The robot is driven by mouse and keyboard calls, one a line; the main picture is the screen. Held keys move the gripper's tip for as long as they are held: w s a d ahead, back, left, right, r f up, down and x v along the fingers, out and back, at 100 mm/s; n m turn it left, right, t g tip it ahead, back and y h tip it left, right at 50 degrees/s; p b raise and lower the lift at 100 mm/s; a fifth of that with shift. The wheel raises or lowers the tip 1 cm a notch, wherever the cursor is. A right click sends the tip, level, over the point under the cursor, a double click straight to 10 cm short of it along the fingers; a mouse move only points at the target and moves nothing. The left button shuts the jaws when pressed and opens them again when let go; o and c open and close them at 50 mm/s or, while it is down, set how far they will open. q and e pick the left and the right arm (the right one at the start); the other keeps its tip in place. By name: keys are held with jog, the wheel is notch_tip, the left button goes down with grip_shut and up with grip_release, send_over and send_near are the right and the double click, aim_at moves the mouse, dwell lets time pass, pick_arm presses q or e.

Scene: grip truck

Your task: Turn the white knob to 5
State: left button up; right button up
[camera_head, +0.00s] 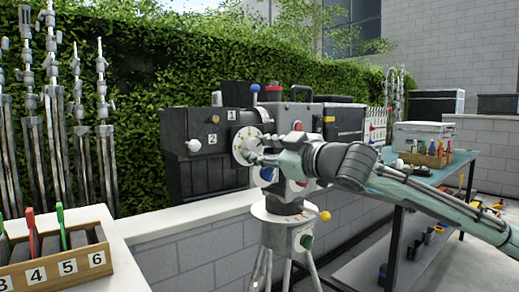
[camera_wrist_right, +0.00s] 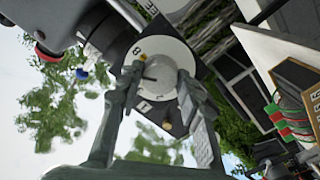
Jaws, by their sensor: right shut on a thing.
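The white knob is on a round white dial (camera_head: 241,135) at the front of a dark camera-like machine (camera_head: 330,126). My right gripper (camera_head: 256,151) reaches it from the right, with its fingertips at the dial face. In the right wrist view, the white dial (camera_wrist_right: 168,62) shows between and behind the fingers of the right gripper (camera_wrist_right: 158,76), which is shut on the knob's centre. The fingers hide part of the dial. My left gripper is not in view.
The machine stands on a tripod (camera_head: 283,240). A black box (camera_head: 184,175) with labels 1 and 2 and a small white handle is left of the dial. A wooden tray (camera_head: 40,275) with numbered slots is at lower left. A blue-green table (camera_head: 440,178) is at right.

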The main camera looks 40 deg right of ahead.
jog(key=shift+n, duration=1.1)
jog(key=o, duration=1.2)
jog(key=shift+c, duration=0.2)
jog(key=s+d, duration=0.1)
jog(key=s, duration=1.1)
